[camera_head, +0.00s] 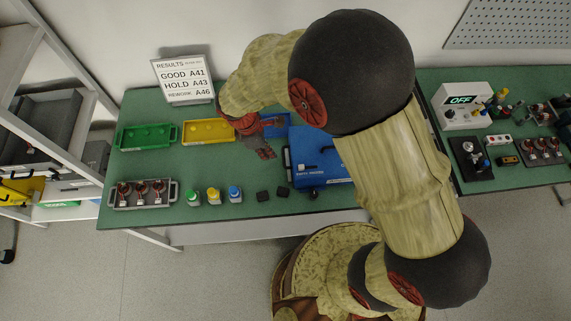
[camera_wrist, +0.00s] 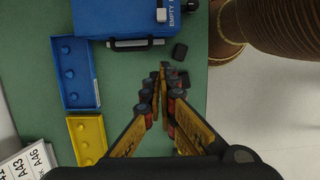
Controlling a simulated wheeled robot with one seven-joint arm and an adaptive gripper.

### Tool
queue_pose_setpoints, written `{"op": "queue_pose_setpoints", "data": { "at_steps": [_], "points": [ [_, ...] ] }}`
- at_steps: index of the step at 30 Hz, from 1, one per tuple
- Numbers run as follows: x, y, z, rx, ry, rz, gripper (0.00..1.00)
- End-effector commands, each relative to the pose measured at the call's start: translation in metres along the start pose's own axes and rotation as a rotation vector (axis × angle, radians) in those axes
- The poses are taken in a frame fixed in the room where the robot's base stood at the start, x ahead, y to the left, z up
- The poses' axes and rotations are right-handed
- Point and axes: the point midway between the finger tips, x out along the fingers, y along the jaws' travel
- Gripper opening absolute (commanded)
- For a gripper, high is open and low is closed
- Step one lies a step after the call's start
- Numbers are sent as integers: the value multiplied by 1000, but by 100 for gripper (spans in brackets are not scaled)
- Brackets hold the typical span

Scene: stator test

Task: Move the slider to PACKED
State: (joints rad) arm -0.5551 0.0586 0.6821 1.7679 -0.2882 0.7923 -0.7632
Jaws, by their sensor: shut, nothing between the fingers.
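The blue case (camera_head: 325,172) lies on the green table, partly hidden behind my arm in the head view. It also shows at the top of the wrist view (camera_wrist: 115,17), cut off by the frame edge. A small white slider (camera_wrist: 161,14) sits on its lid beside a white label that reads EMPTY; the rest of the label is cut off. The slider also shows as a small white spot in the head view (camera_head: 299,166). My gripper (camera_wrist: 163,68) is shut and empty, over the table beside the handle side of the case, apart from the slider. It also shows in the head view (camera_head: 267,153).
A blue tray (camera_wrist: 91,92) and a yellow tray (camera_head: 209,131) lie near my gripper, with a green tray (camera_head: 147,137) farther left. Small black blocks (camera_wrist: 180,51) lie near the case. Several bottles (camera_head: 213,195) stand at the front edge. A results sign (camera_head: 183,79) stands behind.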

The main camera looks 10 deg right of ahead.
Motion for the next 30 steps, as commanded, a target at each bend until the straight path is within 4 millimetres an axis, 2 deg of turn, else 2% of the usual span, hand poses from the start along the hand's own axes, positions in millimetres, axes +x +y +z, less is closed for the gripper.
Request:
{"op": "queue_pose_setpoints", "data": {
  "at_steps": [9,14,29,30],
  "points": [
    [0,0,0,-1,0,0,0],
    [11,-1,0,0,0,-2,0],
    [103,-1,1,0,-1,-4,0],
    [102,0,8,4,0,-1,0]
  ]
}}
